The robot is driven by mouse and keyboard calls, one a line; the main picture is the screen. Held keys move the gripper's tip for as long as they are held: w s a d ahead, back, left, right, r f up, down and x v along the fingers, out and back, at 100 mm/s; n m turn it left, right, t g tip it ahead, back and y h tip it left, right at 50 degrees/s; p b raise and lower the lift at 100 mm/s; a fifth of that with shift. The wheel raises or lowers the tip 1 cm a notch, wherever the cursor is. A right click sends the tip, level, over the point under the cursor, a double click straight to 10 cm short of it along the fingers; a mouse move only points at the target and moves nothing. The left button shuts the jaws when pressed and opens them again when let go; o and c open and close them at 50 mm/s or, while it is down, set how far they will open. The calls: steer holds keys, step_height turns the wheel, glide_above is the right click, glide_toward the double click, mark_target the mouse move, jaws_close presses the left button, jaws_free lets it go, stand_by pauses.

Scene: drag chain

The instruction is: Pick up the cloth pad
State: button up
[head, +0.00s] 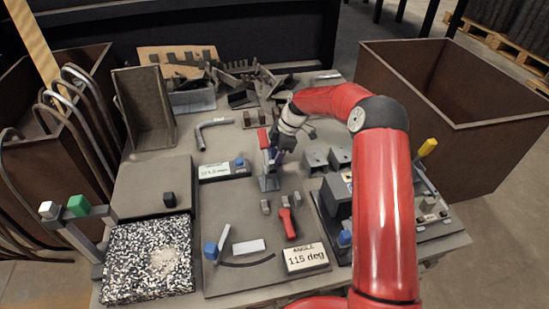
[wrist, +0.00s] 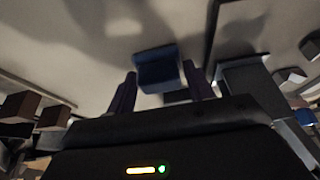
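A square pad with a black-and-white speckled face (head: 120,272), the only thing here that looks like a cloth pad, lies at the table's front left corner. A pale patch shows near its middle. My gripper (head: 272,158) is well away from it, up and to the right, over the middle of the table and pointing down. In the wrist view, my gripper's dark fingers (wrist: 160,90) are spread apart. A blue block (wrist: 157,68) shows between or just beyond them, and I see no clear contact. The pad is not recognisable in the wrist view.
A post with a green knob (head: 78,205) stands by the pad's left edge. A grey plate with a black knob (head: 169,199) lies behind it. An angle gauge plate (head: 225,285) lies to its right. Brown bins (head: 455,120) flank the table, and scrap pieces (head: 240,85) lie at the back.

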mark_target(274, 152)
steer(key=c, duration=0.5)
step_height(274, 152, up, 20)
steer(key=shift+p, duration=0.85)
